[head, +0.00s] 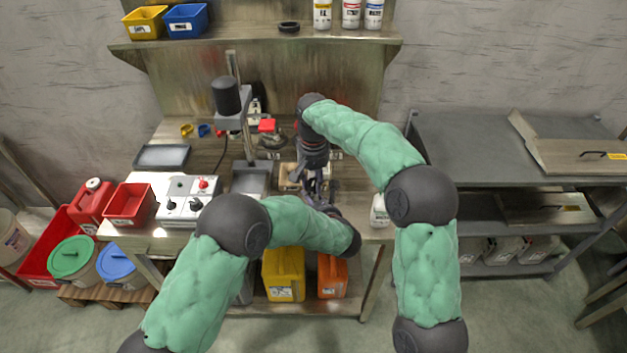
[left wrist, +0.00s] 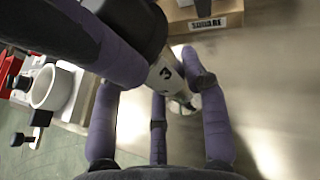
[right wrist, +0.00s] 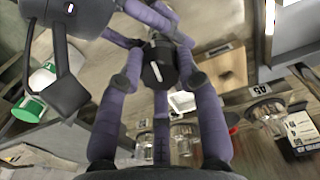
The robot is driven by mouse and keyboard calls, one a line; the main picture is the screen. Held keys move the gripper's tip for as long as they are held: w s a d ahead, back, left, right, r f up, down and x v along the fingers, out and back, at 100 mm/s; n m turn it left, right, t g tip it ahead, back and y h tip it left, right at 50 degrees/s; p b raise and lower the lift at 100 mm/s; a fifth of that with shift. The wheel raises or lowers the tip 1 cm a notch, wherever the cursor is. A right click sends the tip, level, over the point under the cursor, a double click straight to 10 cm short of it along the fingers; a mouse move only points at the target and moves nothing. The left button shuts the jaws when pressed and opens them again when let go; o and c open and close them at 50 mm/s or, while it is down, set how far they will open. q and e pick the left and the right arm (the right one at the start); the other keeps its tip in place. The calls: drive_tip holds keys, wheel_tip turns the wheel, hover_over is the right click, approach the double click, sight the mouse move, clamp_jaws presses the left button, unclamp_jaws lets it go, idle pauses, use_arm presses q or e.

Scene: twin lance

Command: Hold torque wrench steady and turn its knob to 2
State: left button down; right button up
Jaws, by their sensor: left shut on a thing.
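In the left wrist view the torque wrench's pale silver body (left wrist: 165,76) bears a dark 3. It lies between the purple fingers of my left gripper (left wrist: 157,82), which is shut on it. The wrench's black knob (right wrist: 158,66), with a white mark, shows in the right wrist view. The fingers of my right gripper (right wrist: 160,58) stand on both sides of this knob; whether they press on it is not clear. In the head view both grippers meet over the bench front, and they hide most of the wrench.
A wooden block labelled SQUARE (left wrist: 205,22) lies close by on the bench. A drill-press stand (head: 240,120), a white control box (head: 188,197) and a red bin (head: 130,203) are to the left. A white bottle (head: 380,211) stands right of the grippers.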

sight(313, 181)
drive_tip(key=shift+n, duration=0.6)
drive_tip(key=o, duration=1.2)
drive_tip(key=shift+c, duration=0.2)
wheel_tip(313, 181, up, 12)
use_arm(q)
drive_tip(key=c, duration=0.6)
unclamp_jaws()
